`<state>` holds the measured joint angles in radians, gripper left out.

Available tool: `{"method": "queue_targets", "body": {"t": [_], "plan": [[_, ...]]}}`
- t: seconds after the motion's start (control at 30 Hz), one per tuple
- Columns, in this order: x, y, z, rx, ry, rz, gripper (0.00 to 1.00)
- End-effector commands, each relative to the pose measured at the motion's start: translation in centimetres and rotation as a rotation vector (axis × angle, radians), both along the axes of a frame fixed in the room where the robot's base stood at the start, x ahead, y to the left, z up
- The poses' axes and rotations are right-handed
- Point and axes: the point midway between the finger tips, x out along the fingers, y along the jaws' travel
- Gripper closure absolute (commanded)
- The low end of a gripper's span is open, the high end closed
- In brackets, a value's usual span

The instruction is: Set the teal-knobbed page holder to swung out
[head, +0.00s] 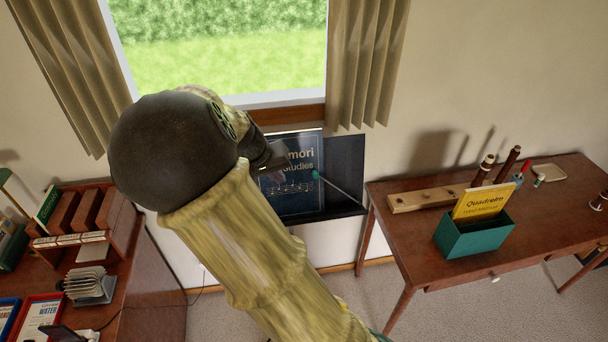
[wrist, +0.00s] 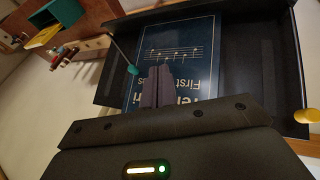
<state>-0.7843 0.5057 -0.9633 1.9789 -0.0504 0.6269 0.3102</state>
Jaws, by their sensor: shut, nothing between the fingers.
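The page holder is a thin pale rod with a teal knob (head: 316,174). In the head view it slants from the lower right of the black music desk up to the right edge of a blue music book (head: 300,197). In the wrist view the teal knob (wrist: 133,70) lies over the book's left edge. My gripper (head: 279,166) is shut and empty in front of the book. In the wrist view its fingertips (wrist: 162,68) are just right of the knob, with a small gap visible. My arm hides the left part of the desk.
A yellow knob (wrist: 305,116) is at the wrist view's right edge. The black music desk (head: 345,165) has a bare panel right of the book. A wooden table (head: 420,225) with a green box (head: 470,238) stands to the right. A cluttered desk (head: 150,275) stands left.

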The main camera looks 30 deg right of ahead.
Motion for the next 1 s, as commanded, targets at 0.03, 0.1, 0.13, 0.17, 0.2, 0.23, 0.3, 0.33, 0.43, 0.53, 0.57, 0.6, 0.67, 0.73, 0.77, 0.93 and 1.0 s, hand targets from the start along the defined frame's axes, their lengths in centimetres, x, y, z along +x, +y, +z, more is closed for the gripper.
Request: {"method": "queue_targets", "body": {"t": [0.03,0.1,0.13,0.17,0.2,0.23,0.3,0.33,0.43,0.53,0.57,0.6,0.67,0.73,0.77,0.93,1.0], "plan": [[0.9,0.3,0.8,-0.037,-0.019,-0.004,1.00],[1.6,0.3,1.8,-0.071,-0.040,-0.012,1.00],[1.8,0.3,2.2,-0.080,-0.047,-0.016,1.00],[1.9,0.3,2.4,-0.087,-0.051,-0.018,1.00],[2.0,0.3,2.5,-0.091,-0.054,-0.021,1.00],[2.0,0.3,2.6,-0.094,-0.055,-0.022,1.00],[2.0,0.3,2.6,-0.092,-0.055,-0.023,1.00],[2.0,0.3,2.6,-0.092,-0.055,-0.023,1.00],[2.0,0.3,2.6,-0.091,-0.054,-0.023,1.00],[2.0,0.2,2.5,-0.091,-0.054,-0.023,1.00],[2.0,0.2,2.4,-0.090,-0.054,-0.023,1.00],[2.0,0.0,2.3,-0.090,-0.054,-0.023,1.00],[2.1,-0.2,1.9,-0.090,-0.052,-0.023,1.00],[2.3,-0.6,1.3,-0.092,-0.052,-0.024,1.00],[2.3,-0.9,1.0,-0.092,-0.051,-0.025,1.00],[2.9,-2.3,-1.3,-0.092,-0.049,-0.025,1.00],[3.1,-3.0,-2.3,-0.092,-0.050,-0.027,1.00]]}}
